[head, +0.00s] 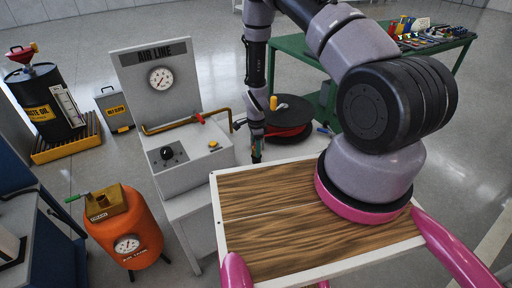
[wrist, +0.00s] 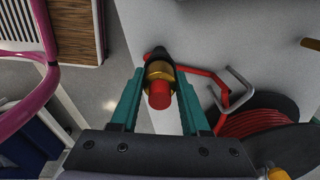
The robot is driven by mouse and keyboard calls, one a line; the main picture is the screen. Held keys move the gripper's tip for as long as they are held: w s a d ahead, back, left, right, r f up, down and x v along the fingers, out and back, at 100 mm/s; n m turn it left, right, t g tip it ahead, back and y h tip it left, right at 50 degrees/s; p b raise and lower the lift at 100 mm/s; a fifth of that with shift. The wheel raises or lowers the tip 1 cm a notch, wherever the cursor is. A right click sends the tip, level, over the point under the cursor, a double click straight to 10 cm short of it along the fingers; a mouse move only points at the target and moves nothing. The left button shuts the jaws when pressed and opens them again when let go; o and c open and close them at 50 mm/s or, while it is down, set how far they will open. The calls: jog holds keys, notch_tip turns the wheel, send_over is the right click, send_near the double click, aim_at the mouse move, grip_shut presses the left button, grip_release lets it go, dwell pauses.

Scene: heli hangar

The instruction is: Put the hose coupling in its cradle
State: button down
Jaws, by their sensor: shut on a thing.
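The hose coupling, with a red end, a brass collar (wrist: 160,71) and a dark far end, sits between the teal fingers of my gripper (wrist: 158,84) in the wrist view. The fingers are shut on its sides. In the head view my gripper (head: 257,152) points down just right of the air line stand (head: 188,166), and the coupling is too small and covered to make out. A grey U-shaped bracket (wrist: 238,88) shows right of the coupling in the wrist view; it may be the cradle, but I cannot tell for sure.
A reel of red hose (wrist: 249,124) lies close on the right in the wrist view. A red bent piece (wrist: 205,80) runs between coupling and bracket. The orange air tank (head: 128,228) stands left, a green tool table (head: 300,46) behind. My wooden-topped base fills the front.

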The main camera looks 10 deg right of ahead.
jog(key=shift+f, duration=0.4)
jog(key=shift+c, duration=1.5)
grip_release()
jog(key=o, duration=0.3)
jog(key=shift+r, duration=0.1)
jog(key=shift+r, duration=5.45)
